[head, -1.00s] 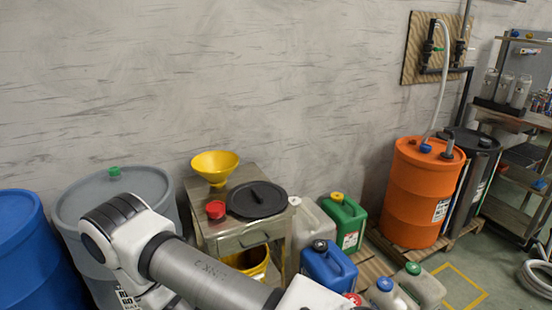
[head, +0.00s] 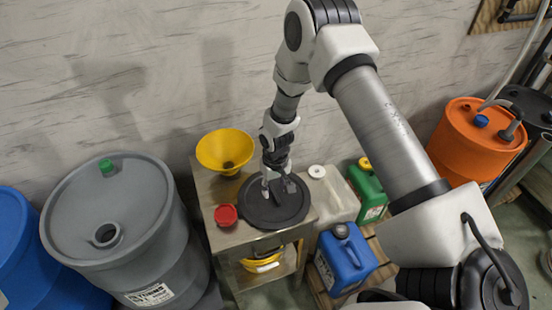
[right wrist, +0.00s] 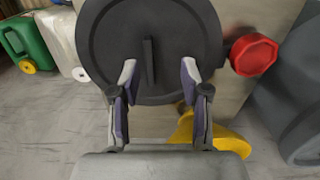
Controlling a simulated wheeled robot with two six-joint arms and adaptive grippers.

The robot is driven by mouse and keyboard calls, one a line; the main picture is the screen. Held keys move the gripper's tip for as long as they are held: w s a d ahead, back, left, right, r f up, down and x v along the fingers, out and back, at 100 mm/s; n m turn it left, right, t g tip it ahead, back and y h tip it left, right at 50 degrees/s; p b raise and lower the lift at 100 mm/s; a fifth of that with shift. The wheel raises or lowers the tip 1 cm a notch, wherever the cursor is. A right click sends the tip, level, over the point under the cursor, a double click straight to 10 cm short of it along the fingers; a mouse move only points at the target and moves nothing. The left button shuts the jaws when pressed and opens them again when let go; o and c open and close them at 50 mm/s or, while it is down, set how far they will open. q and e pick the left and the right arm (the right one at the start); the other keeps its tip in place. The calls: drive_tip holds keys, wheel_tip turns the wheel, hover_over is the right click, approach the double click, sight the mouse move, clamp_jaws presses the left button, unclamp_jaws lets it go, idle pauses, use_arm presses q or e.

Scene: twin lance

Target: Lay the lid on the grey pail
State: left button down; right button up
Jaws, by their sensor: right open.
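The lid (head: 258,210) is a black round disc lying flat on the metal cart's top. In the right wrist view the lid (right wrist: 110,45) shows a raised bar handle (right wrist: 149,62) across its middle. My right gripper (head: 278,188) points down over the lid; in the right wrist view my right gripper (right wrist: 160,78) is open, its fingers apart on either side of the handle's line. I cannot tell whether the fingertips touch the lid. I see no grey pail that I can make out. My left gripper is not in view.
On the cart (head: 212,190) stand a yellow funnel (head: 224,150) and a red cap (head: 226,214) close to the lid. A grey drum (head: 150,215) stands left; a blue can (head: 345,258) and a green can (head: 368,190) stand right.

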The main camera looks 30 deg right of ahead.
sight(274, 193)
drive_tip(key=w+d+r, duration=0.2)
drive_tip(key=w+r, duration=0.1)
drive_tip(key=w, duration=0.1)
drive_tip(key=f+b, duration=0.2)
drive_tip(key=f, duration=0.1)
drive_tip(key=f+b, duration=0.5)
drive_tip(key=f, duration=0.2)
drive_tip(key=shift+s, duration=0.3)
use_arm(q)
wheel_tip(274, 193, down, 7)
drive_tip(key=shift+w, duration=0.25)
